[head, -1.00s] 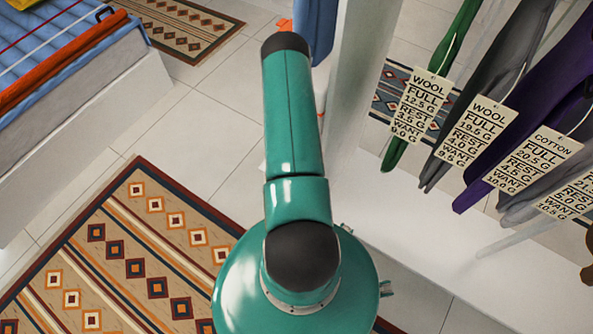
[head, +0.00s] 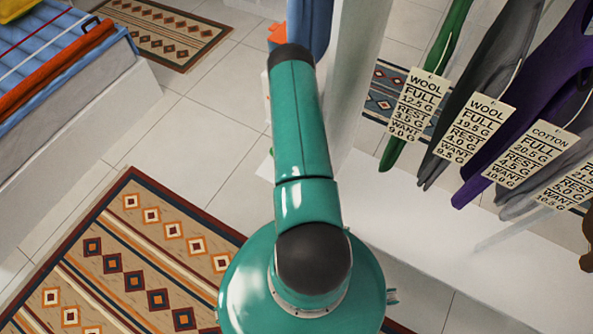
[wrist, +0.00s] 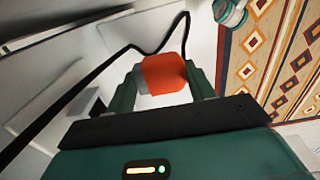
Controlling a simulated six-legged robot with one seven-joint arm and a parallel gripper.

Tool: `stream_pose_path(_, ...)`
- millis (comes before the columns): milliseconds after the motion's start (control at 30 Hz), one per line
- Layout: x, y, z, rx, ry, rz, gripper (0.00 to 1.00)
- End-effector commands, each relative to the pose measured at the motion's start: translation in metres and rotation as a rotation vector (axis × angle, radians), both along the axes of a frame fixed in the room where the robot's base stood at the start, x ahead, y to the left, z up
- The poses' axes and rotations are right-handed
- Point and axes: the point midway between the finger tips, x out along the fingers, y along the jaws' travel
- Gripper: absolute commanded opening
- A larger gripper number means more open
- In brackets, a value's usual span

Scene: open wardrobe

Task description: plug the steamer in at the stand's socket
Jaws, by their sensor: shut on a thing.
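In the wrist view my gripper (wrist: 163,82) has its two green fingers shut on an orange plug (wrist: 166,73). A black cord (wrist: 104,64) runs from near the plug across the picture to the lower left. The gripper is hidden in the head view behind my green arm. An orange piece (head: 277,36) shows beside the arm's far end there; I cannot tell what it is. I cannot make out the stand's socket or the steamer's body in either view.
Tagged garments, including a green one (head: 452,40) and a purple one (head: 530,95), hang at the right beside a pale upright panel (head: 362,85). A blue garment (head: 309,25) hangs behind my arm. A bed-like platform (head: 75,105) is at left. Patterned rug (head: 120,260) and tiled floor are clear.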

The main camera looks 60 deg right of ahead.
Motion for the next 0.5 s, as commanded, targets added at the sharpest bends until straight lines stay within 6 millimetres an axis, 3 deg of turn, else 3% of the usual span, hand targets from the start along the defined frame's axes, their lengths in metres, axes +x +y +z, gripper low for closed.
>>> stream_pose_path(500, 0.000, 0.001, -0.043, 0.001, 0.001, 0.000, 0.28)
